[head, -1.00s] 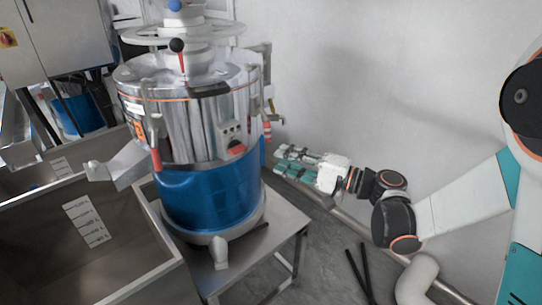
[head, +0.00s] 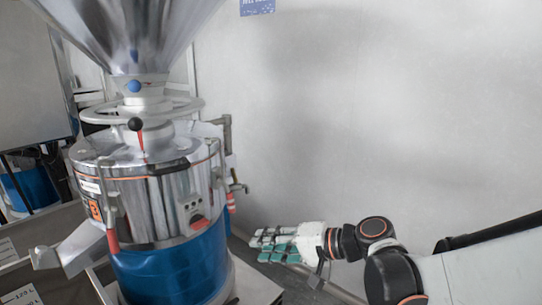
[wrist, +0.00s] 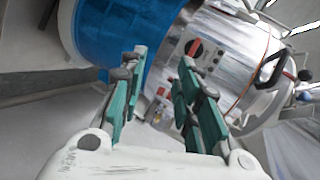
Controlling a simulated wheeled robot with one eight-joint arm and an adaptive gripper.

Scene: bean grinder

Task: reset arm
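My gripper (head: 276,243) is at the lower middle of the head view, to the right of the bean grinder and apart from it. In the wrist view my gripper (wrist: 158,95) shows two green fingers spread apart with nothing between them. The bean grinder (head: 150,195) stands at the left of the head view, with a steel body, a blue lower drum and a large hopper (head: 125,30) on top. The grinder's blue drum (wrist: 120,35) and its control panel with a red knob (wrist: 193,47) show beyond the fingers in the wrist view.
A grey wall (head: 380,120) fills the right and back of the head view. A steel chute (head: 75,250) sticks out at the grinder's left. A black-knobbed lever (head: 136,124) sits above the body. The space above my arm is clear.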

